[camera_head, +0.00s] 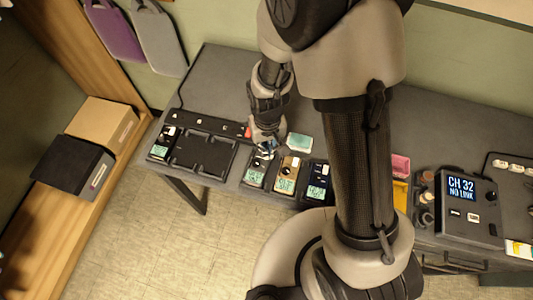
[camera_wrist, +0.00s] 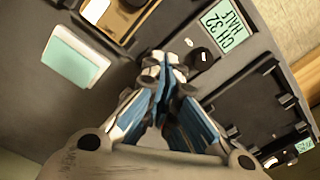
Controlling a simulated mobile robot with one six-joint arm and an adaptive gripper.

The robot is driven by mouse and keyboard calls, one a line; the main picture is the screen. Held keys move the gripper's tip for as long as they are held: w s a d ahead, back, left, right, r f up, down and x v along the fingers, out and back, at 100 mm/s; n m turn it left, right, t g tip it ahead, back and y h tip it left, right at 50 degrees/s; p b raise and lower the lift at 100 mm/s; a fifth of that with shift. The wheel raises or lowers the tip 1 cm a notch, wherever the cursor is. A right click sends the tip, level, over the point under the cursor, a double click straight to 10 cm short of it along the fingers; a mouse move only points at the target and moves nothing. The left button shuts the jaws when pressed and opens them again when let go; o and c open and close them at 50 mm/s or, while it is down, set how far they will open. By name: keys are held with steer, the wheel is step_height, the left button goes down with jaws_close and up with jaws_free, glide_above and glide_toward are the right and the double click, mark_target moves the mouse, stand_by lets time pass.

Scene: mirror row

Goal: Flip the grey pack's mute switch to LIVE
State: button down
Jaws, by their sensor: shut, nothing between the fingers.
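The grey pack (camera_head: 249,185) lies on the table, left of a tan pack (camera_head: 287,178) and a dark pack (camera_head: 316,187). My gripper (camera_head: 266,150) is over the far end of the grey pack. In the wrist view my gripper (camera_wrist: 164,62) is shut and empty, its fingertips close to the pack's end beyond the knob. Whether they touch it I cannot tell. The mute switch and its position are not clear; the fingers cover that area.
A black charging dock (camera_head: 203,155) lies left of the grey pack, with another pack (camera_head: 160,148) at its left end. A teal block (camera_head: 299,141) lies behind the packs. A receiver (camera_head: 461,210) at right reads CH 32 NO LINK. Bins and knobs stand between.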

steer(key=shift+r+p, duration=2.8)
steer(key=shift+r, duration=0.75)
steer(key=s+d+r+m+t, duration=0.1)
steer(key=d+r, duration=0.2)
steer(key=r, duration=0.6)
steer(key=s+d+r+t, duration=0.1)
steer(key=s+d+r, duration=0.15)
steer(key=r, duration=0.65)
steer(key=s+d+r+m+t, duration=0.1)
steer(key=s+d+r+t, duration=0.1)
steer(key=s+d+r, duration=0.3)
steer(key=s+r, duration=0.4)
steer(key=s, duration=0.1)
steer(key=shift+d+r+t, duration=0.2)
steer(key=shift+t, duration=0.1)
